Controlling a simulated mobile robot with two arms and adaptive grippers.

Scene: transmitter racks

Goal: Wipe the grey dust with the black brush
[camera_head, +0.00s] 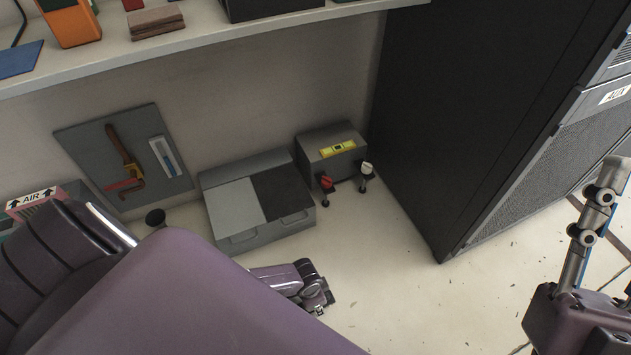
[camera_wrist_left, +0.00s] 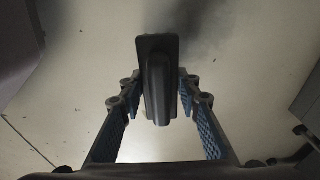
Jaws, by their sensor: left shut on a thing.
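In the left wrist view, my left gripper (camera_wrist_left: 160,95) is shut on the black brush (camera_wrist_left: 158,50), gripping it by its raised handle. The brush's flat dark head points away from my wrist, over the pale floor. A dark, blurred grey smudge (camera_wrist_left: 205,28), which looks like the dust, lies beyond and beside the brush head. I cannot tell whether the brush touches the floor. In the head view, my left gripper (camera_head: 318,295) is low near the floor, and my arm hides the brush and dust. My right gripper (camera_head: 612,170) is at the right edge, seen side-on.
A grey two-lid box (camera_head: 222,235) and a smaller grey box (camera_head: 314,157) with red and white knobs stand along the wall. A tall black cabinet (camera_head: 440,120) stands on the right. A shelf (camera_head: 230,45) runs above. The pale floor (camera_head: 400,290) has small dark specks.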

